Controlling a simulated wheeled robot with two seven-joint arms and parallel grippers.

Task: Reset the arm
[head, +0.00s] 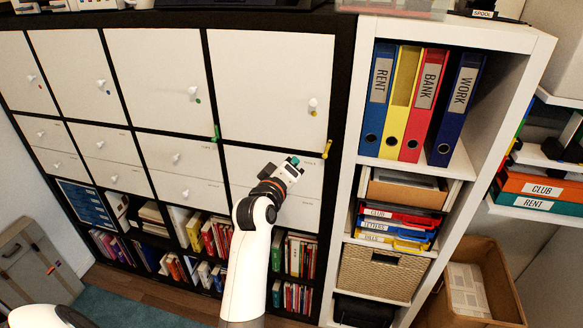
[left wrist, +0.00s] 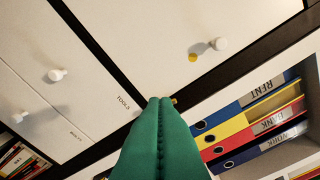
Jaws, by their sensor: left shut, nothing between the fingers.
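My left arm reaches up from the bottom of the head view. Its gripper (head: 293,161) is in front of the dark-framed cabinet (head: 342,100), near the lower edge of the large upper right door (head: 268,85). In the left wrist view the green fingers (left wrist: 162,100) are pressed together and hold nothing. Beyond their tips are white cabinet fronts with round knobs, one front labelled TOOLS (left wrist: 123,102). How far the fingertips are from the cabinet is hard to tell. My right gripper does not show.
A white shelf (head: 345,175) right of the gripper holds upright binders (head: 427,95), stacked labelled trays (head: 395,226) and a wicker basket (head: 383,272). An open cardboard box (head: 505,285) stands at lower right. Books fill the low cabinet cubbies. A grey case (head: 35,265) leans at lower left.

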